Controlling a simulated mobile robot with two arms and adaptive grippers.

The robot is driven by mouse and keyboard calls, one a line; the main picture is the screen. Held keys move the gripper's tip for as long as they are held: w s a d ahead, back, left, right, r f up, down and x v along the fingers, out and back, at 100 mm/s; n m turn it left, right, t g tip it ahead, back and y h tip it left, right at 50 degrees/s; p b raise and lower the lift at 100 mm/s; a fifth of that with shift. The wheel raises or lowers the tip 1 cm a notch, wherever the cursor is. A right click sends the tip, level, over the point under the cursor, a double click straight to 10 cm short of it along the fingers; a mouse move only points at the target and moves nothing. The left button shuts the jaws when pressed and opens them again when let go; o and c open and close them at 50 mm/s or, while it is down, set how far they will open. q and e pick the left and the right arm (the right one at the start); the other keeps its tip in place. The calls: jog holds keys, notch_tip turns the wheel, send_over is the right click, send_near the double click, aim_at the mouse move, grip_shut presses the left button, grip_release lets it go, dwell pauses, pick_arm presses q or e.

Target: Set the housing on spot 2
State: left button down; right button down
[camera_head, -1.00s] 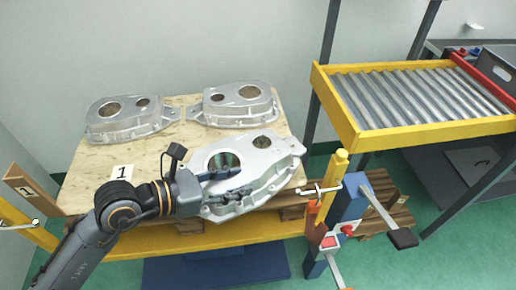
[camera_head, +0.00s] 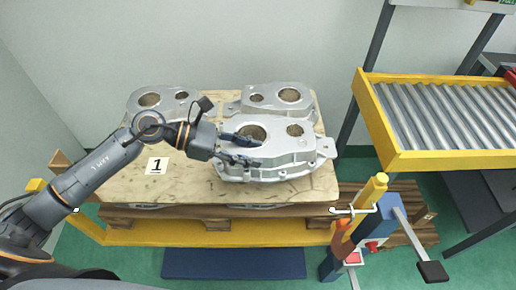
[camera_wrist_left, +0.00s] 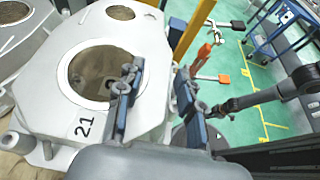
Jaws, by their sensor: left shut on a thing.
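The housing (camera_head: 275,163), a grey aluminium casting with two round openings, is at the right front of the plywood top (camera_head: 190,190). It also shows in the wrist view (camera_wrist_left: 95,30), with a dark "21" on its flange. Whether the housing touches the plywood I cannot tell. A card marked 1 (camera_head: 156,165) lies left of it; no card marked 2 shows.
Two more castings stand behind, at back left (camera_head: 165,92) and back right (camera_head: 275,95), the latter close behind the held housing. A clamp fixture (camera_head: 350,235) stands at the front right, and a yellow-framed roller conveyor (camera_head: 440,115) at right. The plywood's left front is bare.

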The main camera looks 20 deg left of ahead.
pick_arm(q)
notch_tip(320, 180, down, 2)
jog(key=shift+w, duration=0.1)
jog(key=shift+f, duration=2.25)
jog(key=c, duration=0.8)
grip_release()
jog(key=shift+f, duration=0.2)
pick_arm(e)
jog(key=shift+w+a+r, duration=0.2)
jog(key=shift+w+r, duration=0.05)
jog(key=shift+r, duration=0.1)
